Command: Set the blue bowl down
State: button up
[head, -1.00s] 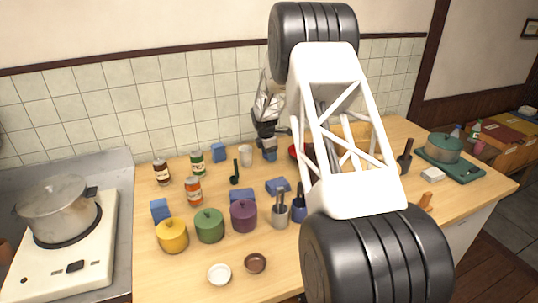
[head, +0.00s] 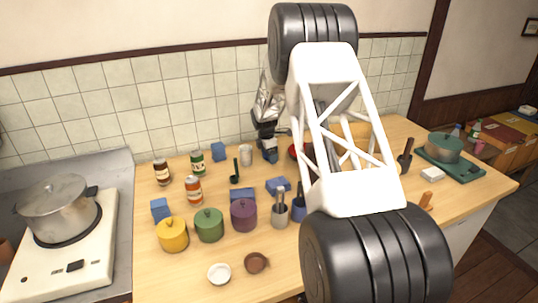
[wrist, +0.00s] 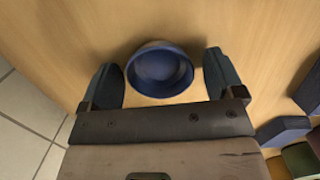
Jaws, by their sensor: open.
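The blue bowl (wrist: 160,72) is in the wrist view, seen from above with its opening facing me. It appears to rest on the wooden counter (wrist: 240,22). My gripper (wrist: 160,60) is open, with one finger on each side of the bowl. The left finger is very close to the rim, and I cannot tell whether it touches; a gap shows on the right. In the head view my gripper (head: 267,148) is at the back of the counter near the tiled wall, and I cannot make out the bowl there.
Jars, lidded pots and utensil holders crowd the middle. A steel pot (head: 58,205) sits on the stove at left. My white arm link hides part of the counter's right side.

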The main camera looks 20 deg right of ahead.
jog(key=shift+r, duration=0.1)
notch_tip(320, 180, up, 12)
jog(key=a, duration=0.1)
jog(key=shift+a, duration=0.2)
dwell(0.3)
dwell(0.6)
